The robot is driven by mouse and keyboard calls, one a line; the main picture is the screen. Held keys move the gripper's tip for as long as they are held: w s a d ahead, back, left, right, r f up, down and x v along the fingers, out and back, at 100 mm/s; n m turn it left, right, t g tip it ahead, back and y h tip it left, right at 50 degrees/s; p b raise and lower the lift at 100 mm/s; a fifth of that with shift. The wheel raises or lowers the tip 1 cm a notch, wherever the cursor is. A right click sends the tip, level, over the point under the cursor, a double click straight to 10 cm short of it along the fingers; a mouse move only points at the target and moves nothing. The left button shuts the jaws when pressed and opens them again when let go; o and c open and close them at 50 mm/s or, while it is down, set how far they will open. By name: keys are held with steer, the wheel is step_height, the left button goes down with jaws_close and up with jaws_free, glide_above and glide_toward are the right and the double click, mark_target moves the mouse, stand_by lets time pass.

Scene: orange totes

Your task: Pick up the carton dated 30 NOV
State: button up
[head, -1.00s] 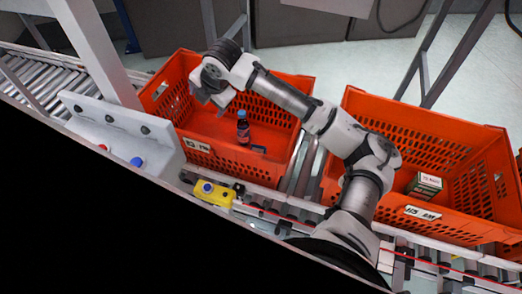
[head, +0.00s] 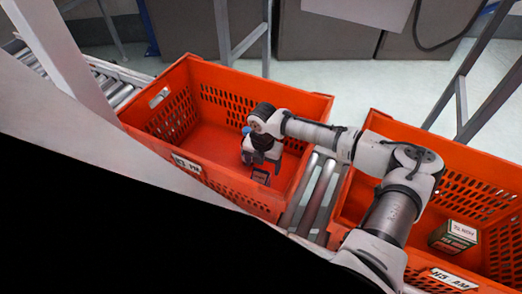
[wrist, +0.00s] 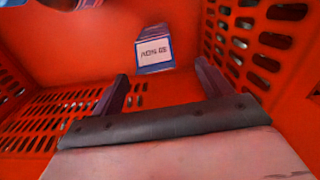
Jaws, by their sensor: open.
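A small carton (wrist: 154,50) with a white label lies in the left orange tote. The label reads upside down, apparently 30 NOV, with blue and reddish edges around it. In the head view this carton (head: 261,177) shows as a small dark box just below my gripper (head: 258,160). In the wrist view my gripper (wrist: 161,72) is open, its two dark fingers spread on either side of the space in front of the carton. Nothing is between the fingers. The carton appears just beyond the fingertips; contact cannot be told.
The left tote (head: 155,125) has slatted walls close to my gripper. The right tote (head: 470,165) holds a green-and-white carton (head: 454,236). Rollers (head: 318,195) run between the totes.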

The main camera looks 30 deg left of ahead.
steer(key=shift+s+a+f+p, duration=0.1)
steer(key=shift+f+p, duration=0.1)
steer(key=shift+f, duration=0.85)
steer(key=shift+w+a+f+p, duration=0.15)
steer(key=shift+f+p, duration=0.1)
steer(key=shift+f, duration=0.75)
steer(key=shift+s+a+f+p, duration=0.1)
steer(key=shift+s+f+p, duration=0.1)
steer(key=shift+f, duration=0.85)
steer(key=shift+c, duration=0.5)
steer(key=shift+r, duration=0.1)
jaws_close()
